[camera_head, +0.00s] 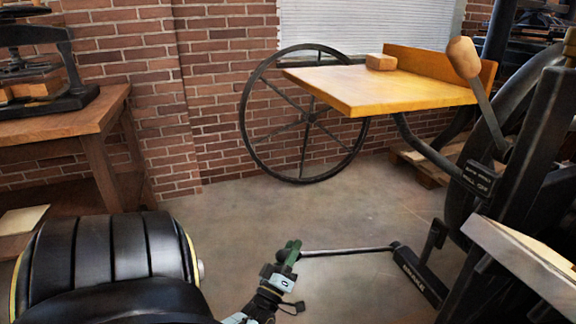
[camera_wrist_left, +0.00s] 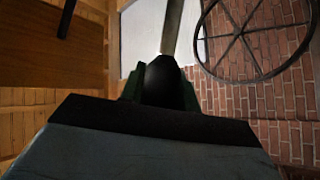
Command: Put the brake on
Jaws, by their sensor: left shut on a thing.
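A dark lever (camera_head: 350,250) lies nearly level, low over the floor, and runs from its end at the left to a pivot on a black labelled bracket (camera_head: 420,275) at the press's foot. The label is too small to read surely. My left gripper (camera_head: 291,252) is shut on the lever's free end. In the left wrist view, the green-edged fingers (camera_wrist_left: 165,82) close around a dark knob, and the lever's grey rod (camera_wrist_left: 172,28) extends upward from it. The fingers hide part of the knob. My right gripper is not in view.
A wooden-handled lever (camera_head: 464,58) rises from the press beside a yellow wooden board (camera_head: 390,88) carrying a small block (camera_head: 381,62). A spoked wheel (camera_head: 305,115) leans at the brick wall. A wooden table (camera_head: 60,125) stands left. The middle floor is clear.

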